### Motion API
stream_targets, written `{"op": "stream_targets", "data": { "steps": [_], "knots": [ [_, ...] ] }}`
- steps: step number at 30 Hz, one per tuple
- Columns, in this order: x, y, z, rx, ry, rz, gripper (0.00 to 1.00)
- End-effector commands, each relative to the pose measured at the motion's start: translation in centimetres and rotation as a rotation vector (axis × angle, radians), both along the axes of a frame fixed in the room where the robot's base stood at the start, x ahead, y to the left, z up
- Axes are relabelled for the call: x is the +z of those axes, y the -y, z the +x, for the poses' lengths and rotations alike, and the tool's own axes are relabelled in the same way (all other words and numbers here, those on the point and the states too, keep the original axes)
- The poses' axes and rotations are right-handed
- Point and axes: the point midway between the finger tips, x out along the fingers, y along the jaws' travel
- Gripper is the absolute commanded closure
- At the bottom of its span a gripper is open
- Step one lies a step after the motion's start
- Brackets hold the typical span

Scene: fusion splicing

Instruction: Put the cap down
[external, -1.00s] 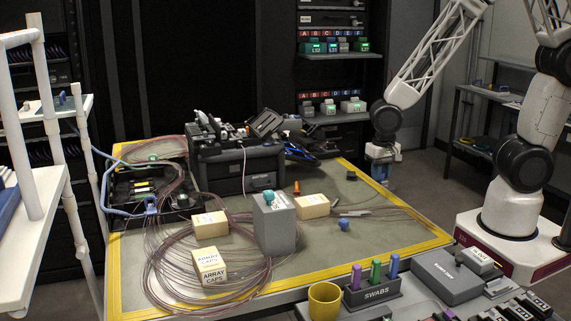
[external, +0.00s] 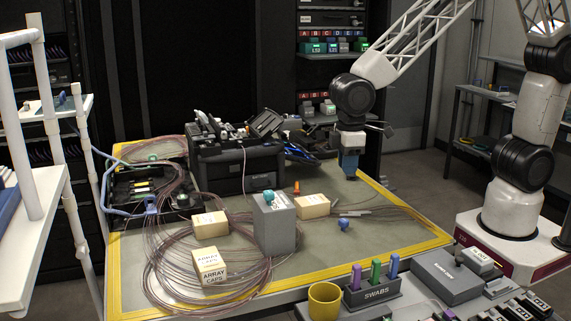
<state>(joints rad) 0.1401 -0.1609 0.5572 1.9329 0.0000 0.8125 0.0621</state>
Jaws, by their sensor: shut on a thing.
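My gripper (external: 349,171) hangs pointing down above the far right part of the work mat, clear of its surface. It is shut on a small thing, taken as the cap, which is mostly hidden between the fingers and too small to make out. A blue rounded piece (external: 343,225) lies on the mat, nearer the front and below the gripper in the picture. A teal rounded piece (external: 269,197) sits on the grey block (external: 275,226) at the middle of the mat.
Cardboard-coloured boxes (external: 209,266) marked array caps stand among coiled fibres (external: 160,285). The splicer (external: 238,165) stands at the back. A swab rack (external: 374,293) and yellow cup (external: 324,300) are at the front. Bare mat (external: 395,225) lies at the right.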

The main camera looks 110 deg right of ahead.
Motion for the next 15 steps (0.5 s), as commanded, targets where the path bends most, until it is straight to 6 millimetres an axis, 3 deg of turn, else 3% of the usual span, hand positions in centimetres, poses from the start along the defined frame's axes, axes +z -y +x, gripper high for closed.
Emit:
{"op": "stream_targets", "data": {
  "steps": [6, 15],
  "knots": [
    [1.4, -2.1, 1.9, 0.162, 0.001, 0.000, 0.97],
    [1.8, -2.6, 2.3, 0.205, 0.000, 0.000, 0.97]
  ]
}}
